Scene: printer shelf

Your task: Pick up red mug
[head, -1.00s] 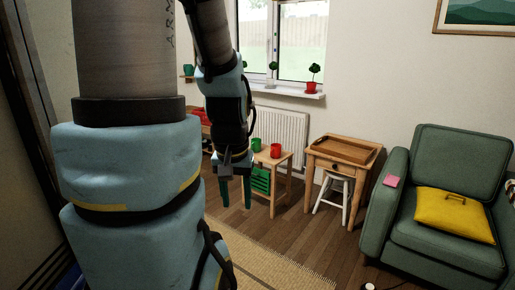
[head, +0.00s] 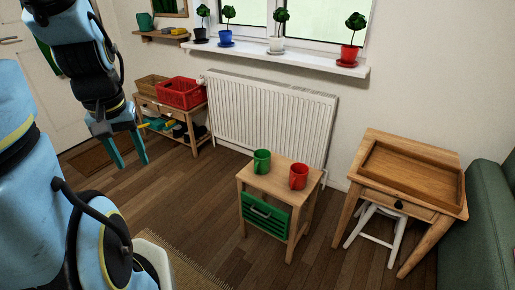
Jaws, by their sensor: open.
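The red mug (head: 298,177) stands upright on the right side of a small wooden table (head: 270,187) in the middle of the head view. A green mug (head: 262,162) stands to its left on the same top, a little apart. My gripper (head: 130,165) hangs fingers down at the left, well away from the mugs and in front of the wooden shelf. Its two teal fingers are apart with nothing seen between them.
A wooden desk (head: 438,218) with a tray (head: 412,182) on top and a white stool (head: 378,222) beneath stands right. A radiator (head: 270,118) is behind the small table. A red crate (head: 181,94) sits on the left shelf. Floor (head: 195,215) is clear before the table.

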